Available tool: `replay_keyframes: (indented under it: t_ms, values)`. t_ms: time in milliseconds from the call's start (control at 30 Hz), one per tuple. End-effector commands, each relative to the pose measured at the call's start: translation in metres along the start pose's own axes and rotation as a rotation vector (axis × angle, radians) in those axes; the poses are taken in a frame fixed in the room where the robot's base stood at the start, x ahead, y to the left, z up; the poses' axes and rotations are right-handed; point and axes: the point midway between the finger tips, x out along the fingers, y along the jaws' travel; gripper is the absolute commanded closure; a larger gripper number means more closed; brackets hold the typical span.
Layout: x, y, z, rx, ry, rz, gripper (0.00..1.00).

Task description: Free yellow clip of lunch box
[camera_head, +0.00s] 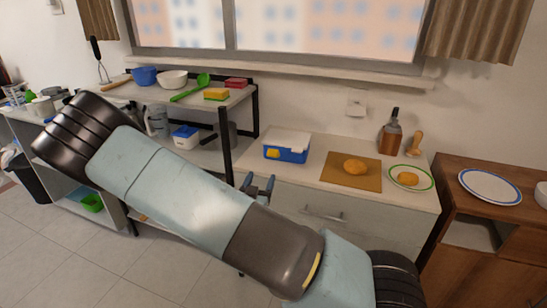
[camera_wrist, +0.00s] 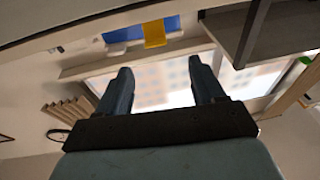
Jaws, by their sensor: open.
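The lunch box (camera_head: 290,155) is blue with a white lid and stands on the white counter (camera_head: 315,177). Its yellow clip (camera_head: 272,154) is on the front side, near the left end. In the wrist view the yellow clip (camera_wrist: 154,33) hangs against the blue box side (camera_wrist: 122,35) at the top of the picture. My gripper (camera_head: 259,182) is in front of the counter edge, lower than the box and apart from it. In the wrist view my gripper (camera_wrist: 162,82) has its fingers wide apart with nothing between them.
A cutting board (camera_head: 350,180) with a bread-like piece lies right of the box. A shelf rack (camera_head: 227,150) with a dark post is close on the left. Drawers (camera_head: 345,213) are below the counter.

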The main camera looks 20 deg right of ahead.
Motion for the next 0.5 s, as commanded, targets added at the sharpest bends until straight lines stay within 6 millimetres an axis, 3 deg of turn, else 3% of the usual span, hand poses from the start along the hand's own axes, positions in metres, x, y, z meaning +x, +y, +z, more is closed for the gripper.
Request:
replay_keyframes:
  t_ms: [200, 500]
  values:
    - [-0.004, -0.001, -0.024, 0.004, -0.132, 0.011, 0.32]
    - [-0.004, 0.003, -0.031, 0.004, -0.204, 0.029, 0.32]
